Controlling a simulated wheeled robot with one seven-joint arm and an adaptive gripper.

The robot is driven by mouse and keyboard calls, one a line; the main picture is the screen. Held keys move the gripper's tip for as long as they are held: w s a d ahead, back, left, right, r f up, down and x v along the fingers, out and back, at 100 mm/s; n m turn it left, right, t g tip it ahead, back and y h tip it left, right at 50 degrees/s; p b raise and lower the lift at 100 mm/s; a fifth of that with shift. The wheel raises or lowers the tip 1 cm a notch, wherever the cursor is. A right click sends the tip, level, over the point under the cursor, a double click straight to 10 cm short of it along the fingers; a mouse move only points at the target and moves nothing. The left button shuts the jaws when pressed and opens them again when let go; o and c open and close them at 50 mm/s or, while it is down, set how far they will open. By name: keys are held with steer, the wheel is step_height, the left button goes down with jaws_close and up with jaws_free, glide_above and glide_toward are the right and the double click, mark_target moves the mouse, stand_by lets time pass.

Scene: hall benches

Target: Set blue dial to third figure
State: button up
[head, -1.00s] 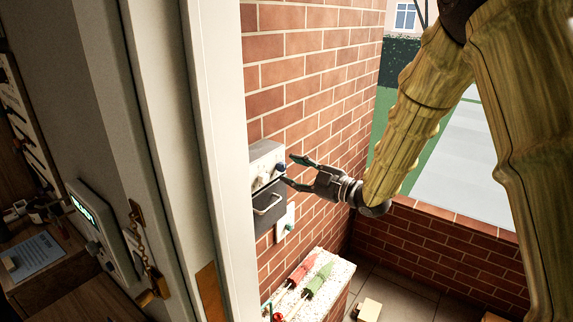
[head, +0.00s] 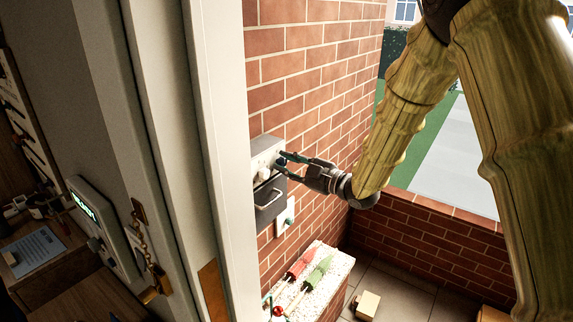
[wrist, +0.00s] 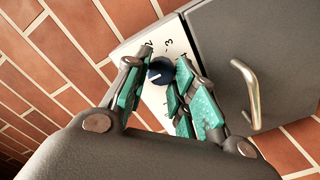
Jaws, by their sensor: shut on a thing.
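The blue dial (wrist: 160,70) sits on a white face plate (wrist: 153,107) with black figures around it. A 3 shows beyond the dial in the wrist view, with another figure on each side; the rest are hidden by my fingers. A small pale mark shows on the dial's face, but I cannot tell which figure it points to. My gripper (wrist: 158,82) has its teal-padded fingers closed on the dial from both sides. In the head view my gripper (head: 283,164) reaches the box from the right and mostly hides the dial.
The grey box (head: 270,190) with a bar handle (head: 268,203) hangs on the brick wall (head: 320,75). A white door frame (head: 205,120) stands close on the left. A ledge (head: 328,284) below holds red and green tools.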

steer(key=shift+a+r+m, duration=0.1)
steer(key=shift+r+m, duration=0.05)
steer(key=shift+m, duration=0.25)
steer(key=m, duration=0.2)
steer(key=shift+m, duration=0.4)
steer(key=m+p, duration=0.1)
steer(key=m, duration=0.4)
steer(key=shift+m, duration=0.3)
steer(key=m+p, duration=0.1)
steer(key=m, duration=0.3)
steer(key=shift+p, duration=0.3)
steer(key=shift+f+m+p, duration=0.2)
steer(key=shift+m+p, duration=0.2)
steer(key=shift+m, duration=1.8)
jaws_close()
steer(key=shift+w, duration=0.1)
steer(key=o, duration=1)
jaws_free()
steer(key=shift+a+r, duration=0.1)
steer(key=shift+a, duration=0.1)
